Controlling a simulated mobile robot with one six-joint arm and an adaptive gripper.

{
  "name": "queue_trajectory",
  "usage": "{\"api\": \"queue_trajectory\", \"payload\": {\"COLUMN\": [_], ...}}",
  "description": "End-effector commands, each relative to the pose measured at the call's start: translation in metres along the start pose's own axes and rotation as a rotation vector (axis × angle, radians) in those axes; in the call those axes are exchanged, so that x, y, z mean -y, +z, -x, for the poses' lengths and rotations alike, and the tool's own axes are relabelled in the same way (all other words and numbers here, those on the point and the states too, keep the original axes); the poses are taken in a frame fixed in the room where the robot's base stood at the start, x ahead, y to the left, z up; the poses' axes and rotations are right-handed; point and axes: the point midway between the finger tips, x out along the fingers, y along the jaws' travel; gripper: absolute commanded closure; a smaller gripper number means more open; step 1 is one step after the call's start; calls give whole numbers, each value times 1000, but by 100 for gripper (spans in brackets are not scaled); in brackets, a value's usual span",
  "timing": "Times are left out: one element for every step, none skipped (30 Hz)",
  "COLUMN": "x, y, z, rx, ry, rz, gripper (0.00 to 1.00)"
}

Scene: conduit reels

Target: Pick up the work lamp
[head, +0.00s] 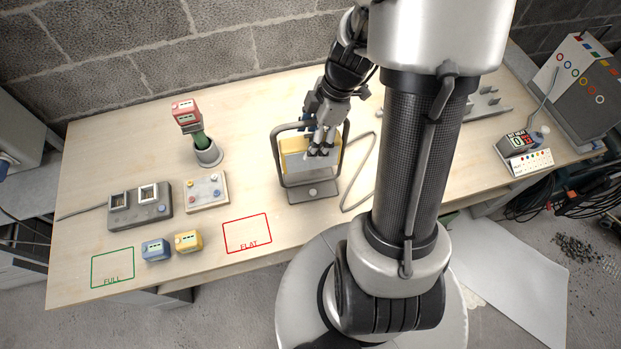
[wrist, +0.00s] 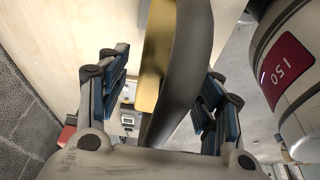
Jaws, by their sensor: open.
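The work lamp (head: 297,145) stands upright on the wooden bench, with a yellow housing, a dark tubular frame and a grey base plate. My gripper (head: 320,148) is at the upper right part of the lamp, pointing down at its frame. In the wrist view, the lamp's dark bar and yellow housing (wrist: 152,62) run between the two spread fingers of my gripper (wrist: 163,88). The fingers are open, one on each side of the bar. Gaps show beside the bar, so no grip is visible. The exact contact with the lamp is hard to tell.
A cable loops right of the lamp on the bench (head: 240,125). A digital meter (head: 519,142) stands far right. A block wall rises behind.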

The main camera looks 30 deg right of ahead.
Motion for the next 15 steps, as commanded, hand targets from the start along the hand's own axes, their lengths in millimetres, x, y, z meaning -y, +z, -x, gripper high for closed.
{"api": "queue_trajectory", "payload": {"x": [0, 0, 0, 0, 0, 0, 0, 0, 0, 0, 0, 0, 0, 0, 0], "y": [0, 0, 0, 0, 0, 0, 0, 0, 0, 0, 0, 0, 0, 0, 0], "z": [0, 1, 1, 1, 1, 1, 1, 1, 1, 1, 1, 1, 1, 1, 1], "rx": [0, 0, 0, 0, 0, 0, 0, 0, 0, 0, 0, 0, 0, 0, 0], "ry": [0, 0, 0, 0, 0, 0, 0, 1, 1, 1, 1, 0, 1, 1, 1], "rz": [0, 0, 0, 0, 0, 0, 0, 0, 0, 0, 0, 0, 0, 0, 0], "gripper": [40, 40, 41, 43, 45, 47, 49, 51, 54, 56, 58, 61, 63, 65, 67]}}
